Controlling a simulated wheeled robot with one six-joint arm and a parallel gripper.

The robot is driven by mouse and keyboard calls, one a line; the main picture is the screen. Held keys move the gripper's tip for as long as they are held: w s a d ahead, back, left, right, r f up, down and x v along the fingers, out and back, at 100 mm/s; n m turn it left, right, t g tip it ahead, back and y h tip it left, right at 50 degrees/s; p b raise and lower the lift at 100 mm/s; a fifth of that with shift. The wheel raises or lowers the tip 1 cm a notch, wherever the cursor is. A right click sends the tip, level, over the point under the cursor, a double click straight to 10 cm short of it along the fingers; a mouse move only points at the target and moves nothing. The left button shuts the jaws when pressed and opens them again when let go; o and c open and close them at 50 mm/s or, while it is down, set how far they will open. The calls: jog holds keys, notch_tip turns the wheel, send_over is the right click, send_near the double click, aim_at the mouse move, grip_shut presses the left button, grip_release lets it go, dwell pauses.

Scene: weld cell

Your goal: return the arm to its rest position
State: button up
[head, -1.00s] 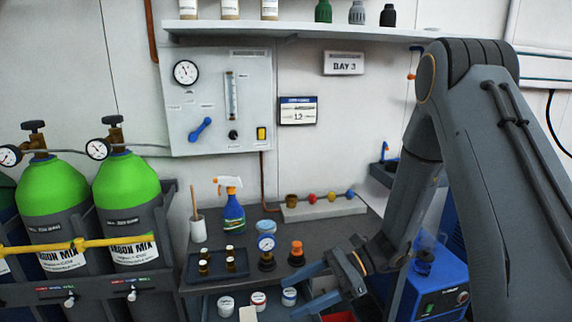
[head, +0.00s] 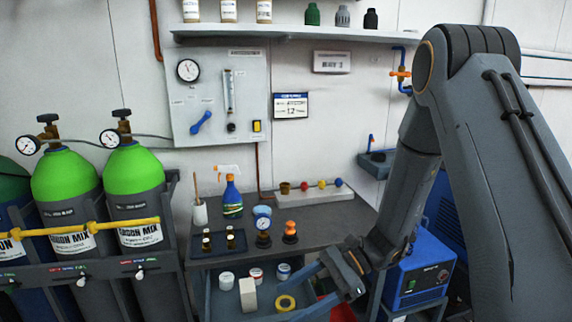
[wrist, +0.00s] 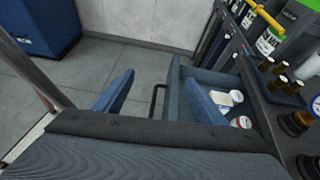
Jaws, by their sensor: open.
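My arm (head: 480,150) fills the right side of the head view, bent at a high elbow with its forearm running down. My gripper (head: 294,294) is at the lower end, with its blue fingers spread apart and nothing between them. It is in front of the workbench, by the open drawer (head: 208,300). In the wrist view my gripper (wrist: 158,84) shows both fingers apart. The drawer's dark handle (wrist: 156,102) shows between them, with floor beyond. The right finger overlaps the drawer in that picture; I cannot tell how close it is.
The bench (head: 335,215) carries a spray bottle (head: 232,198), a tray of small bottles and a gauge. Green cylinders (head: 135,182) stand left, a blue machine (head: 418,272) right.

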jog(key=s+d+f+n+t+h+b, duration=0.1)
jog(key=s+d+n+t+h+b, duration=0.1)
jog(key=s+d+n+h+b, duration=0.2)
jog(key=s+d+f+n+t+h+b, duration=0.1)
jog(key=s+d+n+h+b, duration=0.3)
jog(key=d+n+h, duration=0.4)
jog(key=d+f+n+b, duration=0.1)
jog(key=d+n, duration=0.1)
jog(key=d, duration=0.2)
jog(key=shift+s+d+f+t, duration=0.15)
jog(key=shift+d+t, duration=0.2)
jog(key=shift+t, duration=0.05)
jog(key=shift+c, duration=0.4)
